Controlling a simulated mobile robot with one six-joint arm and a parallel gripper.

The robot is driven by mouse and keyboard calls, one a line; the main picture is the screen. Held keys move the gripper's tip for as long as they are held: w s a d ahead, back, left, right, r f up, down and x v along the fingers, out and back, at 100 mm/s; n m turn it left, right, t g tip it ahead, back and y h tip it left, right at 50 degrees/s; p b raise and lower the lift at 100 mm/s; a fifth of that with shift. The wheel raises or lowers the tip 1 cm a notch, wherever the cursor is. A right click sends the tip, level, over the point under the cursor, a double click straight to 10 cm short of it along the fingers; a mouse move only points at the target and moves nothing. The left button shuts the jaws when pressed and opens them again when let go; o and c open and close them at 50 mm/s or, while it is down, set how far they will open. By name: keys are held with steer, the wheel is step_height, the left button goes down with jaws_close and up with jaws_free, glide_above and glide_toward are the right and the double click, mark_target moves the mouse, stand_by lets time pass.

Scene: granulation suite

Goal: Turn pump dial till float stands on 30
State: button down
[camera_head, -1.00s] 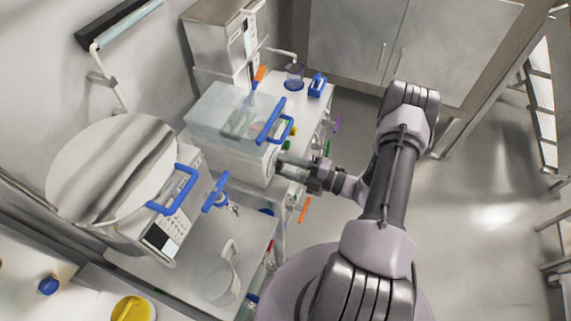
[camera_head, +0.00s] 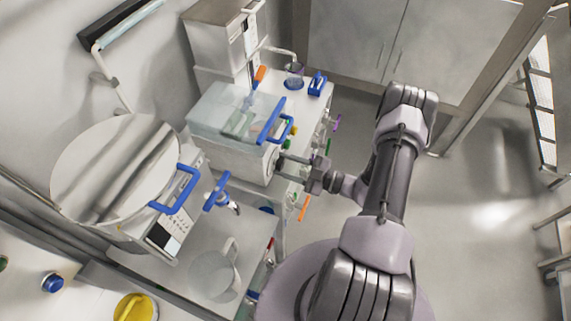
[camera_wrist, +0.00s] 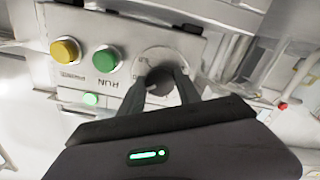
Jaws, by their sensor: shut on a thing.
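The pump dial is a dark grey round knob (camera_wrist: 160,82) on a pale round plate in the wrist view, set in the panel beside a green button marked RUN. My gripper (camera_wrist: 162,86) is shut on it, one finger on each side. In the head view my gripper (camera_head: 285,165) reaches from the right to the front of the white box-shaped unit (camera_head: 235,158) with a clear lid. The dial is mostly hidden there by the fingers. I cannot make out the float or its scale in either view, nor the dial's pointer.
A green button (camera_wrist: 106,59) and a yellow button (camera_wrist: 65,50) sit left of the dial. A blue lid handle (camera_head: 272,122) is above my gripper. A round-lidded vessel (camera_head: 115,170) stands at left. The floor (camera_head: 480,200) at right is clear.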

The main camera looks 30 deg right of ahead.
steer(key=shift+m, duration=0.6)
steer(key=c, duration=0.9)
jaws_free()
steer(key=shift+o, duration=0.2)
steer(key=p+v, duration=0.1)
steer(key=v, duration=1.6)
steer(key=shift+s+p, duration=0.25)
steer(key=shift+p, duration=0.05)
steer(key=shift+w+d, duration=0.1)
steer(key=shift+d, duration=0.05)
